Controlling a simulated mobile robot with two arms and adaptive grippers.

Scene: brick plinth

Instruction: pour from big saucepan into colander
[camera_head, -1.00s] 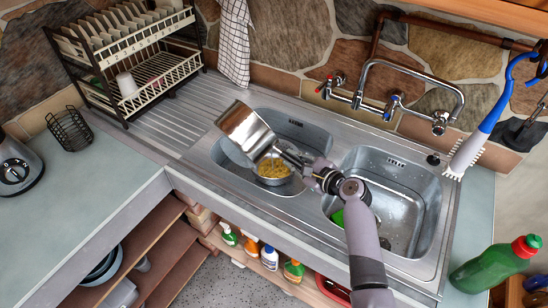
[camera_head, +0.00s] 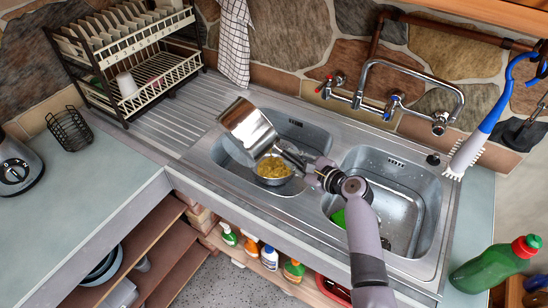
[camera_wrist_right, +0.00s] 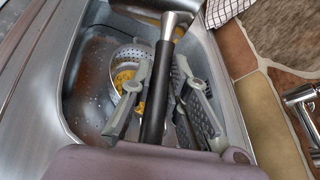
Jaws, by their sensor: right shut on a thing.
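The big saucepan (camera_head: 248,128) is shiny metal and hangs steeply tilted over the left sink basin, its rim turned down toward the colander. My right gripper (camera_head: 312,172) is shut on its handle; in the right wrist view the gripper (camera_wrist_right: 165,105) closes around the dark handle (camera_wrist_right: 156,98). The colander (camera_head: 274,182) sits in the left basin, below and just right of the saucepan, holding yellow food (camera_head: 272,168). Its perforated wall shows in the right wrist view (camera_wrist_right: 122,58), partly hidden by the gripper. The inside of the saucepan is hidden. My left gripper is out of view.
The right sink basin (camera_head: 405,215) lies beside, under my right arm. A tap (camera_head: 410,70) stands behind the sink. A dish rack (camera_head: 130,60) is at the back left. The left worktop (camera_head: 70,215) is mostly clear.

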